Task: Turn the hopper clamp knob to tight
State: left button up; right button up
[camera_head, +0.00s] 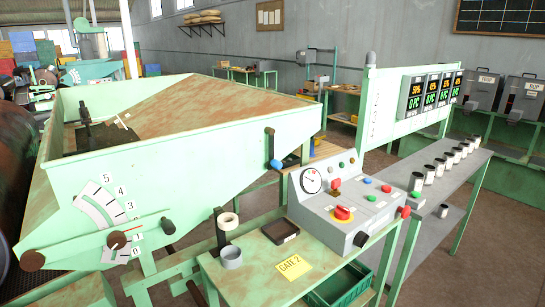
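The pale green hopper (190,165) fills the left of the head view. A dark red round knob (116,240) sits by the scale's lower end. A black knob (168,227) sticks out just right of the scale, and a brown round knob (33,260) is at the lower left. No readable label shows which is the clamp knob or how tight it is. Neither of my grippers is in view.
A green bench (255,262) with a yellow "GATE 2" card (293,267) stands right of the hopper. A grey control box (345,205) with a red-and-yellow button is on it. A blue-ended lever (275,163) hangs at the hopper's right corner. Cups line a grey table (462,172).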

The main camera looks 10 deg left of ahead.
aim_at(116, 240)
jog(key=u, duration=1.45)
